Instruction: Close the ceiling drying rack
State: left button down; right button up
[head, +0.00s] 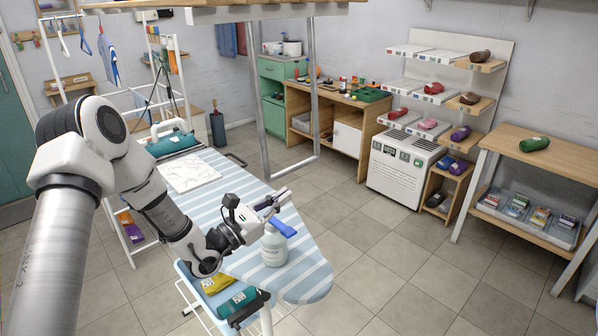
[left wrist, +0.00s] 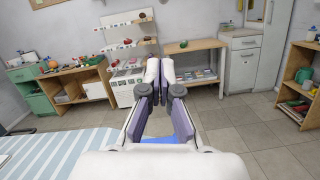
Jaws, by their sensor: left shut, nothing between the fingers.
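What looks like the ceiling drying rack (head: 268,13) hangs at the top of the head view, partly cut off by the picture edge. A grey metal frame (head: 316,100) hangs down from it in the middle of the room. My left gripper (head: 284,197) is shut and empty over the ironing board, below and apart from the frame. Its closed fingers also show in the left wrist view (left wrist: 160,72), pointing toward the shelves. The rack does not show in the left wrist view. My right gripper is not in view.
The striped ironing board (head: 312,270) lies under my left arm. A spray bottle (head: 274,247) with a blue top stands on it close to the gripper. A white clothes stand (head: 120,235) is at the left. Tiled floor (head: 360,225) is clear toward the workbench (head: 371,118) and shelves.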

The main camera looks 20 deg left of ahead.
pick_arm(q)
jog(key=w+d+r+p, duration=0.2)
jog(key=w+r+p, duration=0.1)
jog(key=r, duration=0.2)
jog(key=shift+w+d+p, duration=0.25)
jog(key=shift+d+p, duration=0.1)
jog(key=shift+p, duration=0.05)
jog(key=shift+w, duration=0.2)
